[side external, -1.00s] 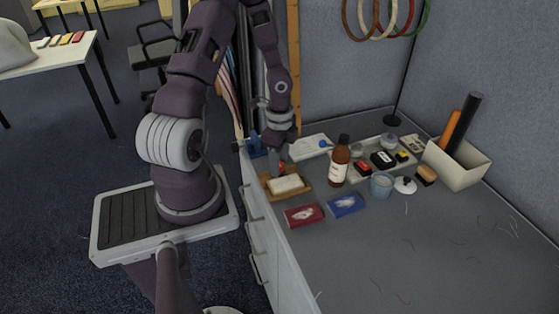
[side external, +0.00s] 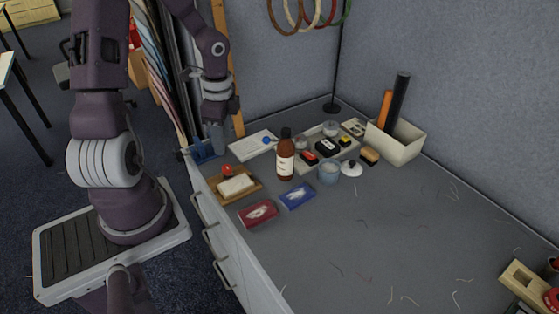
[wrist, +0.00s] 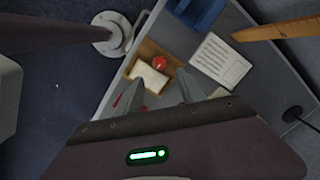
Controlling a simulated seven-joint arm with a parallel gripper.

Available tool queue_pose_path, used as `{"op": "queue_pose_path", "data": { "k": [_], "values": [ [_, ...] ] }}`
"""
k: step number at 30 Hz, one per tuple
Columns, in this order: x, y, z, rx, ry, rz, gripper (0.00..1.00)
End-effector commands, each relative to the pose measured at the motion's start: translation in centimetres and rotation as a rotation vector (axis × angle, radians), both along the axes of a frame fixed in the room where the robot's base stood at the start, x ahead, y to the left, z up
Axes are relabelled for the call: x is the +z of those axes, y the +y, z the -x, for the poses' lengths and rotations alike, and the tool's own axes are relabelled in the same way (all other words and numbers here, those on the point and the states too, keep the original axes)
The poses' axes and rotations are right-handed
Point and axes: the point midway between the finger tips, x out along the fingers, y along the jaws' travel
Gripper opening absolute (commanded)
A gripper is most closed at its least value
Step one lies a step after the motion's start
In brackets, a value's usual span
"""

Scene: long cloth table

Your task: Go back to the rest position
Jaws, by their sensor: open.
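My gripper (side external: 216,138) is raised above the left end of the table, above and behind the small wooden tray (side external: 255,192). In the wrist view my gripper's two fingers (wrist: 159,90) are apart with nothing held between them. On the tray lie a white block (side external: 236,184) and a red ball (side external: 227,170). The wrist view also shows the white block (wrist: 149,77) and the red ball (wrist: 159,63) beyond the fingertips, clear of them.
A blue holder (side external: 204,153) is at the table's back left corner. The front middle of the table is mostly clear.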

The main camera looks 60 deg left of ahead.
Motion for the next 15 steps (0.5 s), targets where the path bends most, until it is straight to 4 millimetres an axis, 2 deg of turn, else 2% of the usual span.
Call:
{"op": "queue_pose_path", "data": {
  "k": [3,5,6,9,12,15],
  "values": [
    [6.2,-2.9,-0.2,0.133,-0.052,-0.146,0.46],
    [9.5,-5.2,0.3,0.235,-0.119,-0.191,0.46],
    [11.5,-7.0,0.8,0.305,-0.177,-0.201,0.46],
    [15.7,-11.8,3.0,0.473,-0.334,-0.141,0.46],
    [18.3,-16.0,5.7,0.599,-0.448,0.004,0.46],
    [19.6,-18.7,8.0,0.672,-0.497,0.146,0.46]
  ]
}}
